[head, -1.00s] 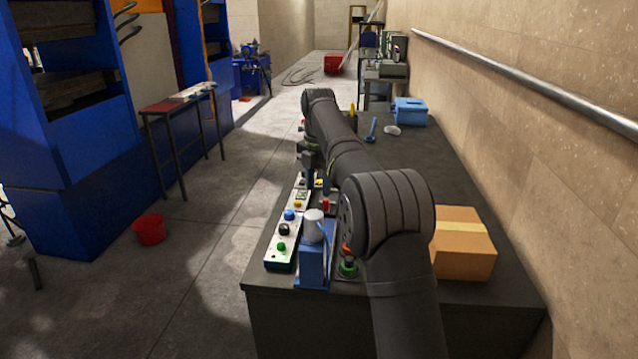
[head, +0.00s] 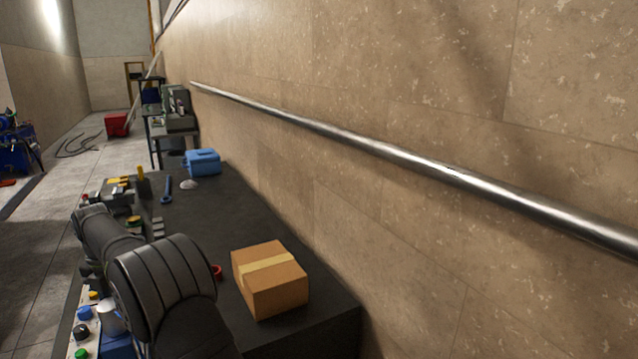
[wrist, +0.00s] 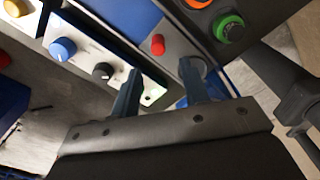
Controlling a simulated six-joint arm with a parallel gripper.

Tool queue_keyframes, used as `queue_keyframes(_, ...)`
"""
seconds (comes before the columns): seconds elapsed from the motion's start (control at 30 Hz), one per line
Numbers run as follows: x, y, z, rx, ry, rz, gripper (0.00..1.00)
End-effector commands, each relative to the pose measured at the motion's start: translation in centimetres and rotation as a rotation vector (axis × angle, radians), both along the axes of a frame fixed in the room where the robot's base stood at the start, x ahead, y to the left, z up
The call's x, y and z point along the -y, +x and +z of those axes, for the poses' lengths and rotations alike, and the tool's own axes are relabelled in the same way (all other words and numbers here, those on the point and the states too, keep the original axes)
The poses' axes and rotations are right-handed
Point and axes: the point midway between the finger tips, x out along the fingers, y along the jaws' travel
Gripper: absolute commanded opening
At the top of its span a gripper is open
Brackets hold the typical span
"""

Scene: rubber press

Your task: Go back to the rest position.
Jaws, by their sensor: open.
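My gripper (wrist: 160,78) shows in the wrist view with its two fingers apart and nothing between them. It hangs over a control panel (wrist: 88,58) with blue and black knobs. In the head view my arm (head: 165,275) reaches forward along the left side of the dark workbench (head: 225,220). The gripper's fingers are hidden there behind the arm links.
A taped cardboard box (head: 280,290) stands on the bench to the right of my arm. Farther back are a blue toolbox (head: 202,162) and a blue wrench (head: 167,190). A metal rail (head: 400,155) runs along the right wall. The bench middle is mostly clear.

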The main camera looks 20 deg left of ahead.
Motion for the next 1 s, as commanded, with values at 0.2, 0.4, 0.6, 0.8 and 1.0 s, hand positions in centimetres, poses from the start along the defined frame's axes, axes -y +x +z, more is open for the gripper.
queue_keyframes(0.2,0.0,0.0,-4.3,-0.001,-0.002,0.000,0.41)
queue_keyframes(0.4,0.0,0.0,-6.9,-0.001,-0.001,0.000,0.41)
queue_keyframes(0.6,0.0,0.0,-7.9,0.001,0.000,0.000,0.41)
queue_keyframes(0.8,-0.1,0.1,-7.8,0.001,0.001,0.000,0.41)
queue_keyframes(1.0,-0.1,0.1,-7.4,0.001,0.002,0.000,0.41)
